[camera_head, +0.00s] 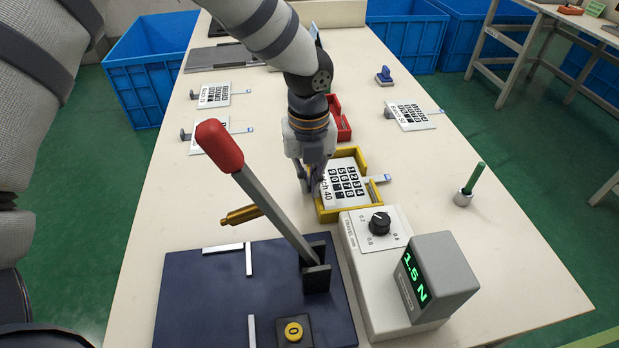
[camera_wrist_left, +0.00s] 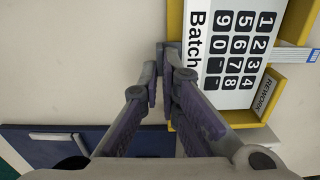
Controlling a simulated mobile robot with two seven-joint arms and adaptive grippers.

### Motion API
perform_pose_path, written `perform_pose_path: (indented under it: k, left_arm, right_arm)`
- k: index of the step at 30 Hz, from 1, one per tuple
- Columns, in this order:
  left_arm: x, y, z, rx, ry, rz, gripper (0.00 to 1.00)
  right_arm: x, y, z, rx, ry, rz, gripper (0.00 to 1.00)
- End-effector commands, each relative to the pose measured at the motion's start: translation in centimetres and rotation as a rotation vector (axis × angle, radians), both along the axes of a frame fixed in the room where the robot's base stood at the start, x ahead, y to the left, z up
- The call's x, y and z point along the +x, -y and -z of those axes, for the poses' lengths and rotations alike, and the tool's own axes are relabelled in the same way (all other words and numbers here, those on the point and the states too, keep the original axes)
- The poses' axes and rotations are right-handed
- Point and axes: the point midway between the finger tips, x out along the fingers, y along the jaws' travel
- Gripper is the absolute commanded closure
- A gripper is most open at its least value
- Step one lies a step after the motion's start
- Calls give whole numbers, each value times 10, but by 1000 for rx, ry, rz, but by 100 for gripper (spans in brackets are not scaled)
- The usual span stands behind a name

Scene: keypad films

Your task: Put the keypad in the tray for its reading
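A white keypad marked Batch 40 (camera_head: 344,184) lies over the yellow tray (camera_head: 328,217), within its walls; whether it touches the floor is unclear. In the left wrist view the keypad (camera_wrist_left: 233,55) shows black keys, and the yellow tray (camera_wrist_left: 277,83) carries a REWORK label. My left gripper (camera_head: 308,186) is at the keypad's left end. Its fingers (camera_wrist_left: 168,60) are nearly together there, seemingly on the keypad's end tab, which they hide. A red tray (camera_head: 342,121) stands behind, partly hidden by my arm. The display (camera_head: 416,275) reads 1.5 N. My right gripper is not in view.
A red-handled lever (camera_head: 220,146) rises from a dark blue base (camera_head: 230,290) in front. A grey box with a dial (camera_head: 379,222) stands before the yellow tray. Other keypads (camera_head: 409,114) lie further back. A green rod (camera_head: 473,180) stands in a holder at right.

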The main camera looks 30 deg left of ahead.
Motion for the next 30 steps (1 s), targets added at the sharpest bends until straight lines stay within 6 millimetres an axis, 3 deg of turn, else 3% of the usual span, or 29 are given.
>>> perform_pose_path:
  k: [12, 15, 24, 26, 30]
  left_arm:
    - [0, 0, 4, 0, 0, 0, 100]
    - [0, 0, 4, 0, 0, 0, 73]
    - [0, 0, 3, 0, 0, 0, 72]
    - [0, 0, -2, 0, 1, 0, 72]
    - [1, 0, -33, -2, 6, -1, 72]
  right_arm:
    - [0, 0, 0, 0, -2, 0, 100]
    - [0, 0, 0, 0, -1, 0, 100]
    - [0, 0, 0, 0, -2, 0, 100]
    - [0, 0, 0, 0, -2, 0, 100]
    - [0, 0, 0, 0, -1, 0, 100]
